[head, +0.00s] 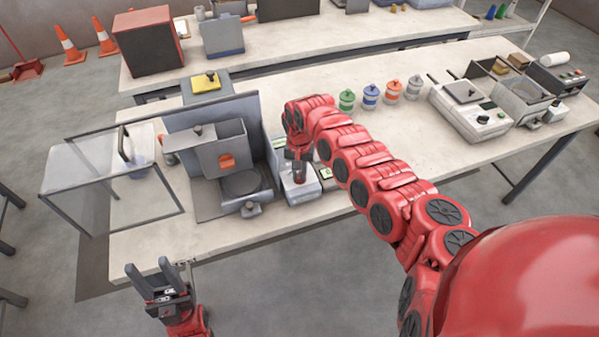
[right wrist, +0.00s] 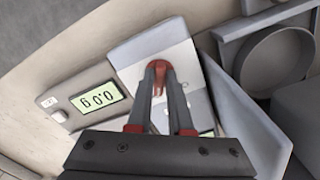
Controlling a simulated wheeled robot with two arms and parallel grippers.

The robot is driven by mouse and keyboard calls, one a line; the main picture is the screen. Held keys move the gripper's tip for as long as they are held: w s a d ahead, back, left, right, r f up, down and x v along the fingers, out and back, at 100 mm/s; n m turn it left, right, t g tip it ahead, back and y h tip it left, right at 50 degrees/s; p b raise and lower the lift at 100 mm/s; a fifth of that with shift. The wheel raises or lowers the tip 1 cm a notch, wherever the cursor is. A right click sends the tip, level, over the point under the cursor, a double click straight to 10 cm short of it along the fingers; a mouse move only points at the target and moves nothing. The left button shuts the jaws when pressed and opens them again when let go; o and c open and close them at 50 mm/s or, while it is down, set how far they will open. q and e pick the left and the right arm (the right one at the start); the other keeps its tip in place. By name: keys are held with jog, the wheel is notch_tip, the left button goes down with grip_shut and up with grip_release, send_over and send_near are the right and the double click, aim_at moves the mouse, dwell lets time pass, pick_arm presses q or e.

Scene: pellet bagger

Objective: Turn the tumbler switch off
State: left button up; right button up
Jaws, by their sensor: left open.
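My right gripper (head: 300,165) points down at a small light grey box (head: 303,191) beside the bagging machine. In the right wrist view the fingertips (right wrist: 159,72) are close together over that box (right wrist: 147,45), with a small red part between or just behind them. I cannot tell whether this red part is the tumbler switch or whether the fingers grip it. The fingers hide much of the box top. My left gripper (head: 150,272) is open and empty, in front of the table's front edge, away from the box.
The grey bagging machine (head: 220,150) and a clear hinged guard (head: 90,180) stand to the left. Several lidded jars (head: 371,97) and grey devices (head: 470,105) stand to the right on the table.

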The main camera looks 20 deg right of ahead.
grip_shut()
jog(key=shift+n, duration=0.4)
jog(key=n+b, duration=0.1)
jog(key=n, duration=0.1)
jog(key=shift+d+n, duration=0.1)
jog(key=shift+n, duration=0.3)
jog(key=n, duration=0.2)
jog(key=shift+f+n+b, duration=0.15)
jog(key=shift+n+b, duration=0.25)
jog(key=n+b, duration=0.2)
jog(key=n, duration=0.3)
jog(key=shift+d, duration=0.15)
jog(key=shift+n, duration=0.4)
jog(key=o, duration=0.5)
grip_release()
jog(key=shift+r, duration=0.25)
